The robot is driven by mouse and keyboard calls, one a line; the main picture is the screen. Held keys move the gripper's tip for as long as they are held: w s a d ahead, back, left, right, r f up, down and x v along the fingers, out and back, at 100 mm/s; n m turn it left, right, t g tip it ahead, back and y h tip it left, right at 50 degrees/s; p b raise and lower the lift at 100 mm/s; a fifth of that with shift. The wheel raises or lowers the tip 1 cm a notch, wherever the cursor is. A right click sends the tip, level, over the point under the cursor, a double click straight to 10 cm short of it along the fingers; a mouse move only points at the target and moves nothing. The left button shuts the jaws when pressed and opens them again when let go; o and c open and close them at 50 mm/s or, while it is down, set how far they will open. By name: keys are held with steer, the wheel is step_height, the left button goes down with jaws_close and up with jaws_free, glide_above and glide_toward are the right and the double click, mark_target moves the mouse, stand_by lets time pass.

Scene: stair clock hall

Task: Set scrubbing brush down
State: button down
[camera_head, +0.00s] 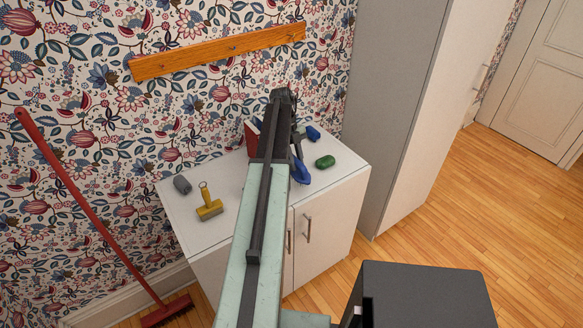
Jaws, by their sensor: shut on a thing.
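My arm reaches out over a white cabinet (347,183), and my gripper (297,150) is low over its top, mostly hidden behind the arm. My gripper is shut on a blue thing (301,173), which seems to be the scrubbing brush. Its upper part is hidden by the arm and gripper. The blue thing is at or just above the cabinet top; I cannot tell whether it touches.
On the cabinet top are a yellow handled tool (209,211), a grey block (182,185), a green block (325,161), another blue thing (313,132) and a partly hidden red thing (251,137). A tall grey cabinet (386,100) stands to the right. A red broom (85,202) leans left.

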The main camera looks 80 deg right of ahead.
steer(key=shift+w+d, duration=0.45)
steer(key=shift+d, duration=0.2)
steer(key=f+b, duration=0.2)
steer(key=d+f+b, duration=0.1)
steer(key=shift+w+f+b, duration=0.3)
steer(key=shift+w+f, duration=0.05)
steer(key=shift+f+b, duration=0.3)
steer(key=shift+r, duration=0.25)
steer(key=shift+f, duration=0.2)
steer(key=c, duration=1.2)
jaws_free()
steer(key=shift+r, duration=0.1)
